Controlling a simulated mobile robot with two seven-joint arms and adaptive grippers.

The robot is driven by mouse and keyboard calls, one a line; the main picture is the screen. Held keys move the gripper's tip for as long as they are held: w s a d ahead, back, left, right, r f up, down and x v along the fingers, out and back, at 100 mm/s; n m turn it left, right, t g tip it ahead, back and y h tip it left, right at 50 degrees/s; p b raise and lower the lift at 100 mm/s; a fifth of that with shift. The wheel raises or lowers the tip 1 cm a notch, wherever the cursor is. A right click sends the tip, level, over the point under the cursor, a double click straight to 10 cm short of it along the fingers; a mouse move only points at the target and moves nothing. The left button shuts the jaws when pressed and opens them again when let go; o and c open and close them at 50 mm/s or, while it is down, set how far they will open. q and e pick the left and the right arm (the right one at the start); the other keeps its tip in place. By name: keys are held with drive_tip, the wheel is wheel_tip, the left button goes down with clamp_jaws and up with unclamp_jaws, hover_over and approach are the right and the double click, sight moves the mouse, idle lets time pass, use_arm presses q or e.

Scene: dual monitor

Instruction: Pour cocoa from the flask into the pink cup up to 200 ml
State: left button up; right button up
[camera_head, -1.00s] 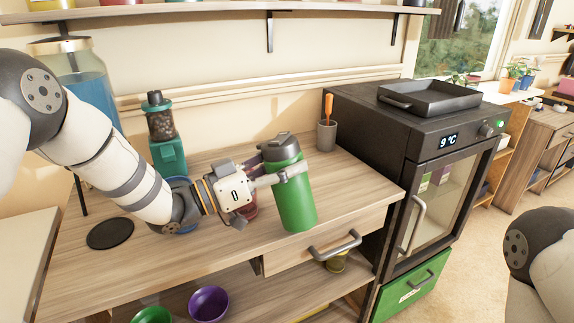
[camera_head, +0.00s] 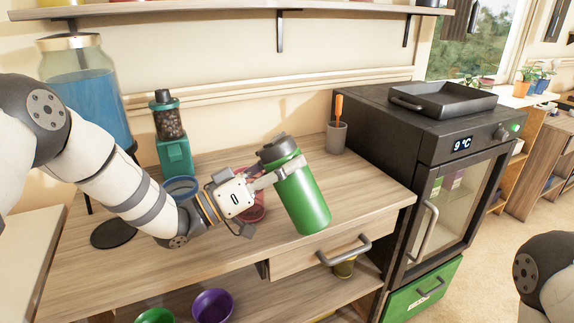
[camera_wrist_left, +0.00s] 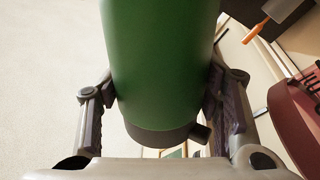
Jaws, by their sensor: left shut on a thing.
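The green flask (camera_head: 302,198) with a dark grey lid is held over the front of the wooden counter, its top leaning left. My left gripper (camera_head: 280,174) is shut around its upper part; in the left wrist view the green body (camera_wrist_left: 160,60) fills the space between the fingers. A pinkish-red cup (camera_head: 256,211) stands behind my gripper and is mostly hidden by it. A dark red surface with dark marks (camera_wrist_left: 294,110), probably this cup, shows at the right of the wrist view. No cocoa is visible. My right gripper is out of view.
A blue cup (camera_head: 181,184) stands behind my left arm. A teal grinder (camera_head: 173,145) and a blue-liquid dispenser (camera_head: 90,100) stand at the back left. A grey holder (camera_head: 336,138) is near the black fridge (camera_head: 400,140). The counter right of the flask is clear.

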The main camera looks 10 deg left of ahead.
sight(280, 139)
use_arm(q)
drive_tip(key=shift+w+a+f+n+t+b, duration=0.15)
drive_tip(key=shift+a+n+t+b, duration=0.2)
drive_tip(key=shift+n, duration=0.35)
drive_tip(key=shift+w+a+f+n+t+b, duration=0.15)
drive_tip(key=shift+a+n+t, duration=0.25)
drive_tip(key=shift+n, duration=0.3)
drive_tip(key=shift+d+r+t, duration=0.1)
drive_tip(key=shift+t, duration=0.25)
drive_tip(key=shift+r+n+t, duration=0.35)
drive_tip(key=shift+n+t, duration=0.05)
drive_tip(key=shift+n, duration=0.6)
drive_tip(key=shift+r+n+t+y, duration=0.35)
drive_tip(key=shift+n+t, duration=0.25)
drive_tip(key=shift+n, duration=0.2)
drive_tip(key=shift+a+r+n, duration=0.1)
drive_tip(key=shift+a+n, duration=0.1)
drive_tip(key=shift+n, duration=0.3)
drive_tip(key=shift+w+a+r+n+t+y, duration=0.1)
drive_tip(key=shift+r+n+t+y, duration=0.15)
drive_tip(key=shift+n+t+y, duration=0.4)
drive_tip(key=shift+a+r+n+t+y, duration=0.2)
drive_tip(key=shift+n+t, duration=0.15)
drive_tip(key=shift+n, duration=0.6)
drive_tip(key=shift+w+a+r+n+t+y, duration=0.1)
drive_tip(key=shift+r+n+t+y, duration=0.15)
drive_tip(key=shift+n+t+y, duration=0.4)
